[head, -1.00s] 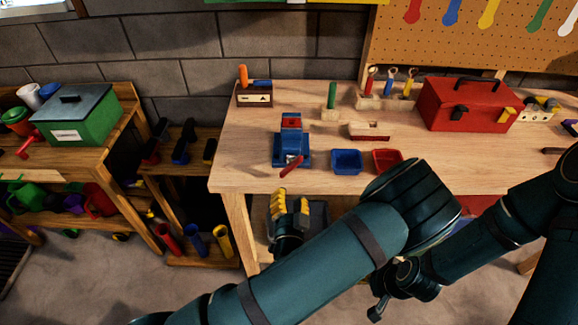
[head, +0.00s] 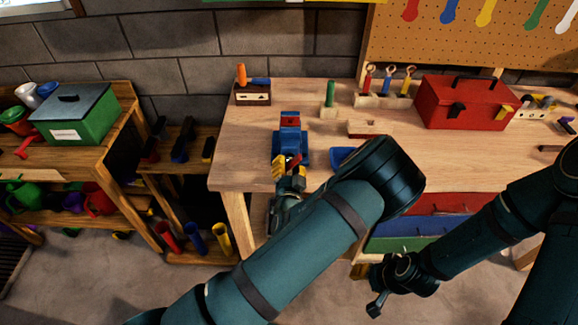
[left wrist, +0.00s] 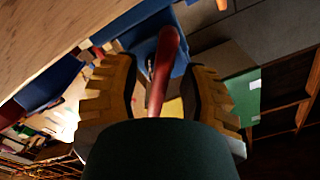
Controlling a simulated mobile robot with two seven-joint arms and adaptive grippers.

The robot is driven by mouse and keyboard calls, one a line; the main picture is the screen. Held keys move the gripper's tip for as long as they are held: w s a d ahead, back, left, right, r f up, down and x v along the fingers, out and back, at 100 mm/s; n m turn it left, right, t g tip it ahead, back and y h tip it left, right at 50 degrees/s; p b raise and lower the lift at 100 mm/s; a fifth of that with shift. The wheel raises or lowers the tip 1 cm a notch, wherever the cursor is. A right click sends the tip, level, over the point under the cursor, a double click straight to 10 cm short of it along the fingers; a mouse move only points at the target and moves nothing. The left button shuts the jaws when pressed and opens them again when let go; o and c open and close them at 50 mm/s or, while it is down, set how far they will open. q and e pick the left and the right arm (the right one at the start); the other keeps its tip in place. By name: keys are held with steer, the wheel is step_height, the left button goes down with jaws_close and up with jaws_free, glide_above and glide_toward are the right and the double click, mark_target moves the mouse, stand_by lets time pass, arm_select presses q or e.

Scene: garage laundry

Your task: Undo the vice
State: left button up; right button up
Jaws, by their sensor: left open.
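The blue vice (head: 290,146) stands near the workbench's front left edge, with a red block in its top. Its red handle (head: 295,160) slants at the front, partly hidden by my left gripper (head: 287,169). That gripper has yellow fingers and is open at the handle. In the left wrist view, the red handle (left wrist: 163,70) runs between the two spread fingers of the left gripper (left wrist: 163,92), with a gap visible on each side. The blue vice body (left wrist: 150,50) shows behind it. My right gripper (head: 385,288) hangs low before the bench, its fingers unclear.
A blue bin (head: 342,157) is beside the vice, partly behind my left arm. A red toolbox (head: 465,103), a green-handled tool (head: 330,94) and a small wooden rack (head: 254,95) stand farther back. The bench top left of the vice is clear.

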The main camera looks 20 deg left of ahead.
arm_select(q)
jaws_close()
arm_select(e)
steer(key=shift+f, duration=0.1)
arm_select(q)
steer(key=shift+n+b, duration=1)
steer(key=shift+b, duration=0.1)
steer(key=n+b, duration=0.6)
steer(key=b, duration=0.1)
steer(key=shift+n, duration=0.3)
steer(key=shift+r+n+b, duration=0.2)
steer(key=shift+n+b, duration=0.7)
steer(key=shift+b, duration=0.05)
arm_select(e)
step_height(320, 180, down, 11)
steer(key=s, duration=0.1)
steer(key=shift+s+a+g, duration=0.2)
steer(key=shift+s+g, duration=0.1)
steer(key=shift+s, duration=0.1)
